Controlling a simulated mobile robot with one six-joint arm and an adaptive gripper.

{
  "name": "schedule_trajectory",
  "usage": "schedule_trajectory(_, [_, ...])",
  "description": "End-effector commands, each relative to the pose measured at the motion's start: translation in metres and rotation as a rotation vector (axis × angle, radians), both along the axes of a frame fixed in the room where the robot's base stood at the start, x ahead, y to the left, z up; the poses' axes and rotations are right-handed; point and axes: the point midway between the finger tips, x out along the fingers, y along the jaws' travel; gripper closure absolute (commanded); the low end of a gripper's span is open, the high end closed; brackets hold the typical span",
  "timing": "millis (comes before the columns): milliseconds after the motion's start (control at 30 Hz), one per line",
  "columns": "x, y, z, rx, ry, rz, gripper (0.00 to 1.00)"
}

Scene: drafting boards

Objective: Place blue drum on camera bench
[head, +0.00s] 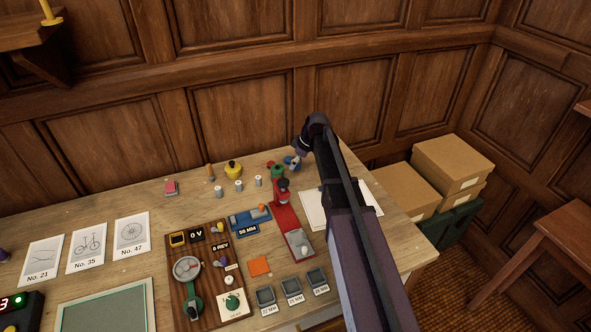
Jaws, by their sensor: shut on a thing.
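My arm reaches over the table to its back, and my gripper (295,163) is there, small and partly hidden by its own wrist. It is shut on a small blue thing, which looks like the blue drum (288,160). A green drum-like piece (277,172) with a red part is just left of it. A red stand with a long base (291,222) is in front of the gripper, and a blue stand (249,217) labelled 50 MM is left of that. I cannot tell for sure which is the camera bench.
A yellow pot (233,170) and several small grey canisters stand at the back. A wooden instrument board (206,275) lies in front, with grey labelled bins (291,287) to its right. White sheets (313,209) lie under my arm. Cardboard boxes (449,163) stand beyond the table's right edge.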

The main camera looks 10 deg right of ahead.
Motion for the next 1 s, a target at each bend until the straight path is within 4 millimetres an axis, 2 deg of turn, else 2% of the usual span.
schedule_trajectory(233, [0.000, 0.000, -0.007, 0.000, 0.000, 0.000, 0.97])
schedule_trajectory(600, [0.000, 0.000, -0.033, 0.000, 0.000, 0.000, 0.97])
schedule_trajectory(1000, [0.000, 0.000, -0.035, 0.000, 0.000, 0.000, 0.97])
